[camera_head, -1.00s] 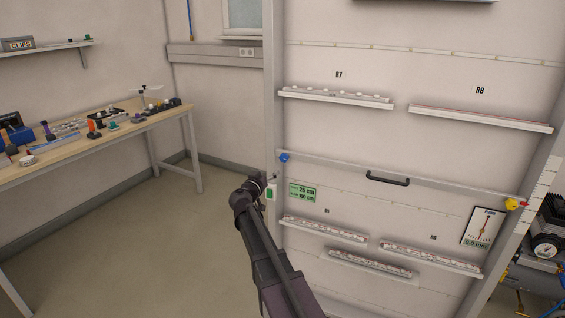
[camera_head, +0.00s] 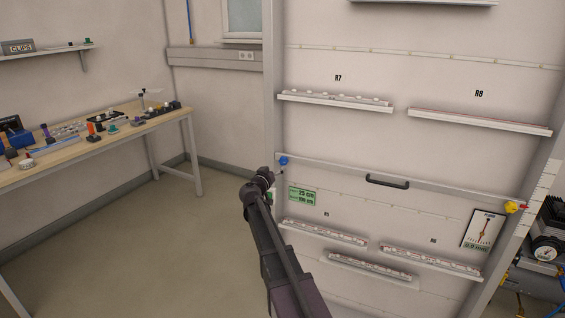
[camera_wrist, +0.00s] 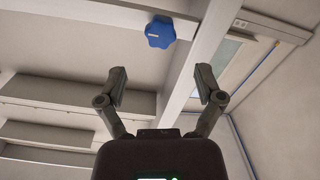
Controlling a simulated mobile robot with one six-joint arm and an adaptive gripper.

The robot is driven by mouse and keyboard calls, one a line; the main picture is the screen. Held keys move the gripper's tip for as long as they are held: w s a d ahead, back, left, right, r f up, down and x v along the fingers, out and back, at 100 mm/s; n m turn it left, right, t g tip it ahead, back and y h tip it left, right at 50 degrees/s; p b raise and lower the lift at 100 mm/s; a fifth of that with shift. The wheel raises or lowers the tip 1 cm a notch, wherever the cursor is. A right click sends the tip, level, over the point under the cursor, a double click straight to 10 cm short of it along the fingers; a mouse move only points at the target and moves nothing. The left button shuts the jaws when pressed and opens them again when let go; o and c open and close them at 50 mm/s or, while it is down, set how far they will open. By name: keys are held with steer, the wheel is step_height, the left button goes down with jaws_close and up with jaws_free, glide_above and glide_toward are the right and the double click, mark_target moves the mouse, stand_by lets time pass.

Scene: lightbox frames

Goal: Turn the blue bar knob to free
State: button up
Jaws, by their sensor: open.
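The blue knob (camera_head: 283,160) sits at the left end of the horizontal rail on the white panel. In the wrist view the blue knob (camera_wrist: 160,32) has a lobed, star-like outline with a small pale mark on its face. My gripper (camera_wrist: 161,80) is open and empty, its two fingers spread wide. The knob lies beyond the fingertips, roughly centred between them and higher in the picture, with no contact visible. In the head view my gripper (camera_head: 268,175) is just below and left of the knob; its fingers are too small to make out there.
A yellow knob (camera_head: 511,207) sits at the rail's right end, with a black handle (camera_head: 387,181) between. A green sign (camera_head: 302,196) and a dial gauge (camera_head: 484,229) are below the rail. Ledges (camera_head: 335,99) stick out from the panel. A cluttered workbench (camera_head: 165,122) stands left, with clear floor between.

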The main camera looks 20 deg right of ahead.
mark_target(282, 161)
steer(key=x, duration=0.7)
steer(key=shift+w+d, duration=0.2)
steer(key=shift+w, duration=0.05)
steer(key=shift+c, duration=0.2)
steer(key=c, duration=1.1)
